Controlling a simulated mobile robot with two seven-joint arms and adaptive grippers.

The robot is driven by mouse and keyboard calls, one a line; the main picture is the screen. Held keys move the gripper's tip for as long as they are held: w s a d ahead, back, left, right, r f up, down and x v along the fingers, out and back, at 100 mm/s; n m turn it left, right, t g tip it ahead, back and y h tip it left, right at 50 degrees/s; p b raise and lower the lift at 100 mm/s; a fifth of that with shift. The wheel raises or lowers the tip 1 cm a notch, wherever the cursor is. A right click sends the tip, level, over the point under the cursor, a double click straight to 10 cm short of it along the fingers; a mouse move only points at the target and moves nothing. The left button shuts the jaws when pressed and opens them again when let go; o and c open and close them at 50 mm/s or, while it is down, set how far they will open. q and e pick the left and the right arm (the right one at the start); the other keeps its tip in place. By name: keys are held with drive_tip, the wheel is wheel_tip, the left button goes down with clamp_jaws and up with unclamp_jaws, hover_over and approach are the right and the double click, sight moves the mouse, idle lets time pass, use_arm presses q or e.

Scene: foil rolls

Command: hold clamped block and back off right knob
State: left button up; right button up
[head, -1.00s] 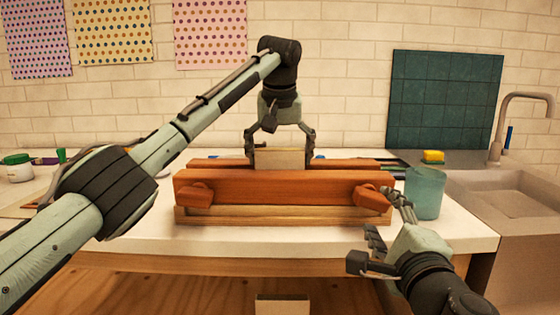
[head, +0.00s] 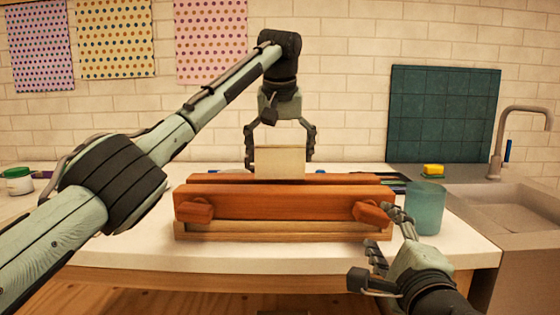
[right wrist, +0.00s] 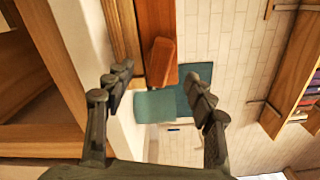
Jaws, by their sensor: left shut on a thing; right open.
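The wooden clamp (head: 285,203) with orange-red jaws lies along the counter. The pale block (head: 279,163) stands upright above the jaws, and its lower edge meets or hides behind the front jaw. My left gripper (head: 279,155) comes from above and is shut on the block, a finger on each side. The right knob (head: 372,213) sticks out at the front jaw's right end, and it also shows in the right wrist view (right wrist: 161,62). My right gripper (head: 388,235) is open, its fingers either side of the knob; contact is unclear. The left knob (head: 196,211) is free.
A teal cup (head: 425,208) stands just right of the right knob, close to my right gripper. Behind it are a yellow sponge (head: 433,170) and a sink (head: 525,200). A white jar (head: 18,180) stands at the far left. The counter's front strip is clear.

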use_arm(q)
drive_tip(key=shift+r, duration=1.85)
drive_tip(key=shift+s, duration=0.1)
